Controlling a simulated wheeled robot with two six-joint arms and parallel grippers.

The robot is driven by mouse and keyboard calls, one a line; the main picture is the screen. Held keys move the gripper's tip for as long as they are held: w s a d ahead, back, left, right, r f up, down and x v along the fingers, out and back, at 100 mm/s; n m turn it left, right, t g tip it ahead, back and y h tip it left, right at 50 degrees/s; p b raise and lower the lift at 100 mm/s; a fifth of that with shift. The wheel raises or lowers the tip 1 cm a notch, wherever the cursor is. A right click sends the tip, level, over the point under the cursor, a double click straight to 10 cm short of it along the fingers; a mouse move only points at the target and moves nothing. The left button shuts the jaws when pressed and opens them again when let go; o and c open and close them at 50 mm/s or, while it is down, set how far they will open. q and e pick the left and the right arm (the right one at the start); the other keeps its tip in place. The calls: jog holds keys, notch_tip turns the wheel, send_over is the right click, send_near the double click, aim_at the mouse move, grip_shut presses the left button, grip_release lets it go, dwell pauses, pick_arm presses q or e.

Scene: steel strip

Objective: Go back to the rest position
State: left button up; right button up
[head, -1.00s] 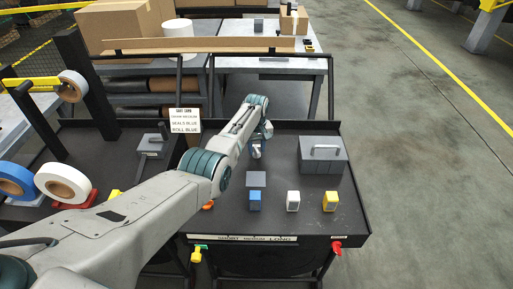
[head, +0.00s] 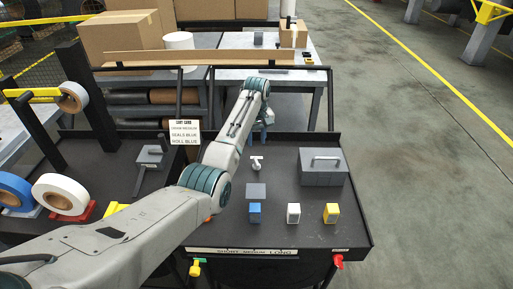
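My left arm comes in from the lower left and reaches over the dark workbench (head: 300,225). My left gripper (head: 264,140) points down near the back of the bench, small and partly hidden by my wrist. I cannot make out its fingers well enough to tell open from shut. A small white T-shaped piece (head: 256,163) is on the bench just in front of it, apparently apart from it. My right gripper is not in view.
A grey handled box (head: 322,170) stands right. Tape rolls (head: 62,193) stand left. A card sign (head: 185,132) stands behind my arm.

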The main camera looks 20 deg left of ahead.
pick_arm(q)
jog(key=shift+r, duration=0.25)
